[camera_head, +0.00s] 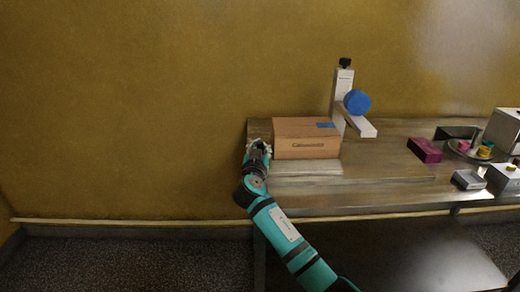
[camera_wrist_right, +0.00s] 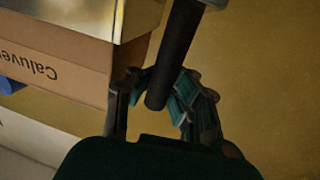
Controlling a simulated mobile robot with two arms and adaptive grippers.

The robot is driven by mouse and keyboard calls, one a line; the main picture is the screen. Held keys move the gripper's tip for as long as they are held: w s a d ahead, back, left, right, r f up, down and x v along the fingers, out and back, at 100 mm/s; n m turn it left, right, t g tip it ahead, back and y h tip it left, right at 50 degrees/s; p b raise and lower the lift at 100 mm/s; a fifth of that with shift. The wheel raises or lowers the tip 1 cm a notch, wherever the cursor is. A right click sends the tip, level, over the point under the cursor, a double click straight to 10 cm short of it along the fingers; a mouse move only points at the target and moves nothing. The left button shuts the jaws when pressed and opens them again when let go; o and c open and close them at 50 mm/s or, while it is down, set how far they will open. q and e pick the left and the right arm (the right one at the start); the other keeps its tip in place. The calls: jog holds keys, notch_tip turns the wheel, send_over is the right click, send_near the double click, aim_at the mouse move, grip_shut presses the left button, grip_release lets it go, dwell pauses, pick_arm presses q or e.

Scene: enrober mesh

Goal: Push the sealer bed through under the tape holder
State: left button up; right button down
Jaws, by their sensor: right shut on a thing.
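My right gripper (camera_head: 258,148) is at the left end of the table, beside the left side of a brown carton (camera_head: 307,148). In the right wrist view the gripper (camera_wrist_right: 155,95) is shut on a dark round bar handle (camera_wrist_right: 176,50). The carton (camera_wrist_right: 60,65) shows beside it there, with its printing upside down. The tape holder (camera_head: 342,95) is a white upright with a blue tape roll (camera_head: 357,102), just right of the carton. My left gripper is out of view.
The metal table (camera_head: 390,180) is clear in front and right of the tape holder. A purple box (camera_head: 425,150), a grey box (camera_head: 468,180), a round tray with small colourful items (camera_head: 470,150) and a white machine (camera_head: 505,128) stand at the right. A wall is behind.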

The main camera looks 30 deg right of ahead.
jog(key=s+d+p, duration=0.1)
jog(key=s+d, duration=0.3)
jog(key=d, duration=0.3)
jog(key=s+d, duration=0.5)
jog(key=d, duration=0.2)
jog(key=s+d+f+p, duration=0.1)
jog(key=s+d, duration=0.3)
jog(key=d, duration=0.4)
jog(key=shift+s+p, duration=0.3)
jog(key=shift+s, duration=0.1)
jog(key=shift+s+d+f, duration=0.1)
jog(key=shift+s+d, duration=0.2)
jog(key=shift+d, duration=0.15)
jog(key=c, duration=1.7)
grip_release()
jog(key=shift+s, duration=0.1)
jog(key=shift+c, duration=0.2)
jog(key=shift+o, duration=1.4)
jog(key=shift+s+r, duration=0.3)
jog(key=shift+r, duration=0.05)
jog(key=shift+d+r, duration=0.1)
jog(key=shift+r, duration=0.05)
jog(key=shift+w, duration=0.1)
